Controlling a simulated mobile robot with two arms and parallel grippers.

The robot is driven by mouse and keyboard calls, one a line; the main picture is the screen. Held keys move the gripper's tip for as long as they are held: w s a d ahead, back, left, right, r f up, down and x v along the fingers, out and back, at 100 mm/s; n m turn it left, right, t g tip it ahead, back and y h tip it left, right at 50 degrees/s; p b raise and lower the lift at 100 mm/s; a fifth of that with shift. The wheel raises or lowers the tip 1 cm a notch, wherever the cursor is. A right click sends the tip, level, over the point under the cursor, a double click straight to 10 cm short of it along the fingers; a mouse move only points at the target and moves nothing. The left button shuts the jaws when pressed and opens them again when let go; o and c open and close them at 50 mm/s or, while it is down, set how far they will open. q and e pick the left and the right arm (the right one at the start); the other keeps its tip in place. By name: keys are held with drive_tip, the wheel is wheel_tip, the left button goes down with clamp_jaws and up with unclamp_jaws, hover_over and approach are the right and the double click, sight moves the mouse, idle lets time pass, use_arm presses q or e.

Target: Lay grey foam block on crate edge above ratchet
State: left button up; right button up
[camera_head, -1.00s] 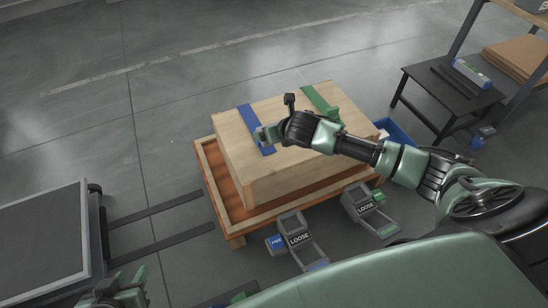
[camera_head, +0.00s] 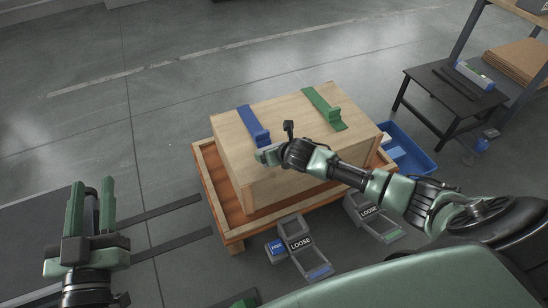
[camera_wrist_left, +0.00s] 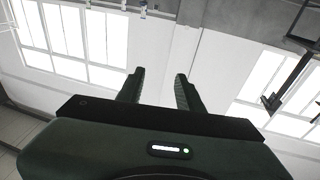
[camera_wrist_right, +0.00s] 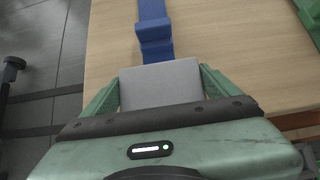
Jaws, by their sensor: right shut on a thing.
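My right gripper (camera_head: 268,155) is shut on the grey foam block (camera_wrist_right: 160,84), which sits flat between both fingers in the right wrist view. It is over the near edge of the wooden crate (camera_head: 290,108), just in front of the end of the blue strap (camera_head: 250,122). I cannot tell whether the block touches the crate. Below that edge, on the near side, is a grey ratchet (camera_head: 299,243) marked LOOSE, with a blue tag (camera_head: 276,247). A second LOOSE ratchet (camera_head: 368,211) is partly hidden by my right arm. My left gripper (camera_head: 91,186) is open and empty, pointing up.
The crate stands on an orange-brown pallet (camera_head: 209,185). A green strap (camera_head: 323,105) lies across its right part. A blue bin (camera_head: 413,157) stands right of it, near a black table (camera_head: 452,92). Fork tines (camera_head: 160,209) reach in from the left.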

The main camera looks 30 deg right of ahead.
use_arm(q)
drive_tip(key=r+t, duration=0.1)
drive_tip(key=r, duration=0.1)
drive_tip(key=s+r+t+h, duration=0.1)
drive_tip(key=r, duration=0.1)
drive_tip(key=shift+s+d+r+t+b, duration=0.1)
drive_tip(key=shift+d+r+t+b, duration=0.1)
drive_tip(key=shift+r+t+b, duration=0.2)
use_arm(e)
wheel_tip(320, 180, down, 2)
drive_tip(key=shift+f, duration=0.25)
drive_tip(key=shift+f, duration=0.1)
drive_tip(key=o, duration=1)
drive_tip(key=shift+o, duration=0.2)
